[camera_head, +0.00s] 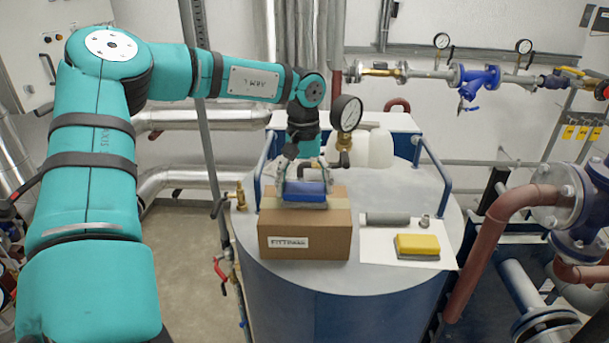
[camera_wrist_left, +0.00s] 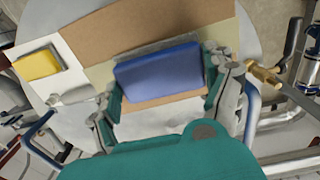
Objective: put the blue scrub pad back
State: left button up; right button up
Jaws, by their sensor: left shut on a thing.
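The blue scrub pad (camera_head: 305,188) has a grey layer along one side. My left gripper (camera_head: 304,183) is shut on it, one finger at each end, and it also shows between the fingers in the left wrist view (camera_wrist_left: 160,72). The pad is over the top of a cardboard box (camera_head: 325,236) labelled as fittings. I cannot tell whether the pad touches the box top. A yellow pad (camera_head: 417,244) with a grey underside lies on a white sheet (camera_head: 376,250) right of the box. My right gripper is not in view.
The box and sheet are on a round grey tank top (camera_head: 320,276) with blue handrails (camera_head: 434,164). A grey cylinder (camera_head: 388,219) and a small metal fitting (camera_head: 424,221) lie behind the yellow pad. A pressure gauge (camera_head: 346,113) stands close to my left wrist.

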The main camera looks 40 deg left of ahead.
aim_at(304, 188)
pick_arm(q)
jog(key=shift+f, duration=0.1)
jog(key=o, duration=0.8)
jog(key=shift+d, duration=0.1)
jog(key=shift+o, duration=0.3)
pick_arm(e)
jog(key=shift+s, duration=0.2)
pick_arm(q)
jog(key=shift+w+r+b, duration=0.1)
jog(key=shift+r+b, duration=0.25)
jog(key=shift+r, duration=0.1)
notch_tip(304, 188, up, 11)
jog(key=b, duration=0.3)
jog(key=shift+r, duration=0.15)
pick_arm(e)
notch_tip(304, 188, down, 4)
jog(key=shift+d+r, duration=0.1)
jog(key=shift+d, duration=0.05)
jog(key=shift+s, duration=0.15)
